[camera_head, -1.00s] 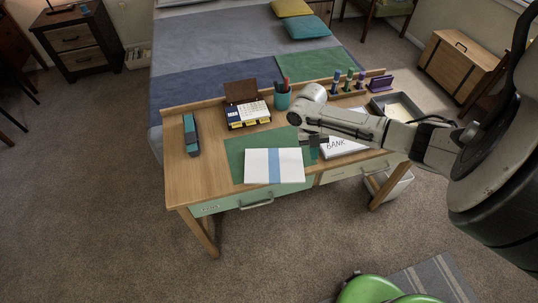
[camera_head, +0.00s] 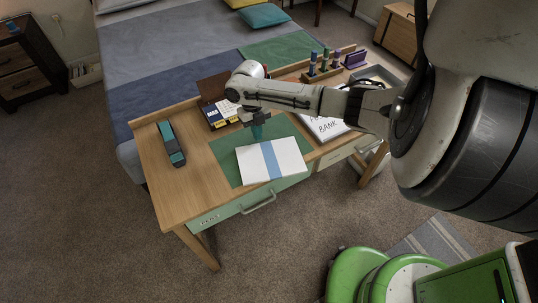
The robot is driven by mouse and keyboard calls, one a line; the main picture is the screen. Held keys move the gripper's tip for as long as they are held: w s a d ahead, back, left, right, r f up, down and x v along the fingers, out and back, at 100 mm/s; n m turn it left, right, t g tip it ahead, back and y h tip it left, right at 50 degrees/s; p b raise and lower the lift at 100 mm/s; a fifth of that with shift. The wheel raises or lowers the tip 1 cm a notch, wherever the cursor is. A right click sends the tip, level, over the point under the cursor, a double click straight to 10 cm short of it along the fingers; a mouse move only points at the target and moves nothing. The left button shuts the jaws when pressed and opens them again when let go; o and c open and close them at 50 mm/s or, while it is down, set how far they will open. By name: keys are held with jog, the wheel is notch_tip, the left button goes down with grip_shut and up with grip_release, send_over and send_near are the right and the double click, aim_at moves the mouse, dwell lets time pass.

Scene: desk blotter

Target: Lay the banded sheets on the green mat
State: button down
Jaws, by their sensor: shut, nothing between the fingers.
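The banded sheets (camera_head: 271,160), a flat white stack with a pale blue band across its middle, lie on the green mat (camera_head: 226,152) on the desk. Mat shows to the left of the stack and behind it; the stack's front edge is close to the desk's front edge. My gripper (camera_head: 257,133) points down just behind the stack's far edge, near the blue band. It is shut and empty, and looks apart from the sheets. My arm reaches in from the right and hides part of the desk behind it.
A teal and dark stapler-like object (camera_head: 171,144) lies at the desk's left. A paper marked BANK (camera_head: 326,127) lies to the right. A stamp rack (camera_head: 322,70) and a grey tray (camera_head: 376,75) are at the back right.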

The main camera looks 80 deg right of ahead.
aim_at(273, 162)
jog(key=s+a+p, duration=0.1)
jog(key=s+a, duration=0.1)
jog(key=s+a+p, duration=0.1)
jog(key=s+a, duration=0.1)
jog(key=a, duration=0.1)
jog(key=s+a+p, duration=0.1)
jog(key=s+a, duration=0.1)
jog(key=shift+s+a+r+p, duration=0.15)
jog(key=shift+s+a+p, duration=0.15)
jog(key=shift+a+p, duration=0.1)
jog(key=shift+f, duration=0.95)
